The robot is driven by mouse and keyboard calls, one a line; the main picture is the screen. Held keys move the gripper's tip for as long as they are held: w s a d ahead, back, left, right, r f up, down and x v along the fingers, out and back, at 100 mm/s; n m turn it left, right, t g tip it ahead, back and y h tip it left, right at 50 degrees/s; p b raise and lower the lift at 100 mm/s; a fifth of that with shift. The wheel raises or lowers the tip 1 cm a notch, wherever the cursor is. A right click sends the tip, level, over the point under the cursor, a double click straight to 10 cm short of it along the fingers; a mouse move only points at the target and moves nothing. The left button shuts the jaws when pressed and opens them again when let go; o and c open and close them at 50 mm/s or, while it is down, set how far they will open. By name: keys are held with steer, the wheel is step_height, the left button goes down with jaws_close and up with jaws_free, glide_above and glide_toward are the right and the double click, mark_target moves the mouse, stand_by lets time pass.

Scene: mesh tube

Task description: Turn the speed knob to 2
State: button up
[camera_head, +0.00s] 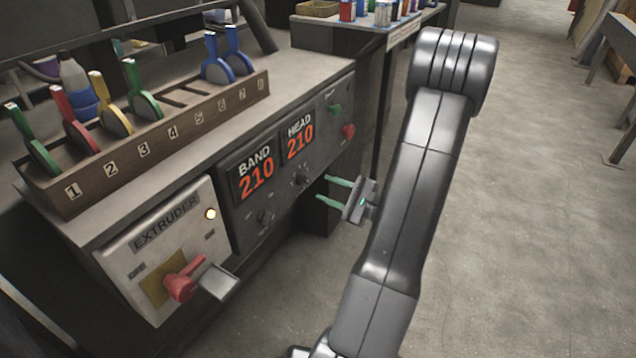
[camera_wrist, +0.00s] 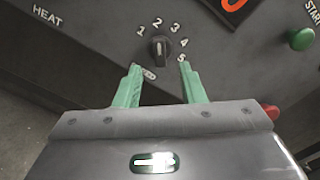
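The speed knob is a small dark knob (camera_wrist: 159,48) on the grey panel in the wrist view, with the numbers 1 to 5 in an arc around it. A pale line on it stands nearly upright in this view; the exact number it marks is too small to tell. A small label below it is partly hidden by the left finger. In the head view, a dark knob (camera_head: 301,177) sits under the HEAD display. My gripper (camera_wrist: 160,66) is open, with green fingers either side of and just below the knob, apart from it. It also shows beside the panel in the head view (camera_head: 322,187).
A green START button (camera_wrist: 301,39) and a red button (camera_wrist: 271,111) lie right of the knob. The extruder box (camera_head: 165,250) has a red handle (camera_head: 182,280). A wooden rack (camera_head: 150,165) holds coloured levers above.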

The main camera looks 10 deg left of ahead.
mark_target(309, 182)
steer(key=p+v, duration=0.1)
steer(key=v, duration=0.8)
steer(key=shift+a, duration=0.1)
steer(key=b+x, duration=0.2)
steer(key=x, duration=1.1)
steer(key=shift+w+a, duration=0.1)
steer(key=shift+a, duration=0.25)
steer(key=shift+d, duration=0.1)
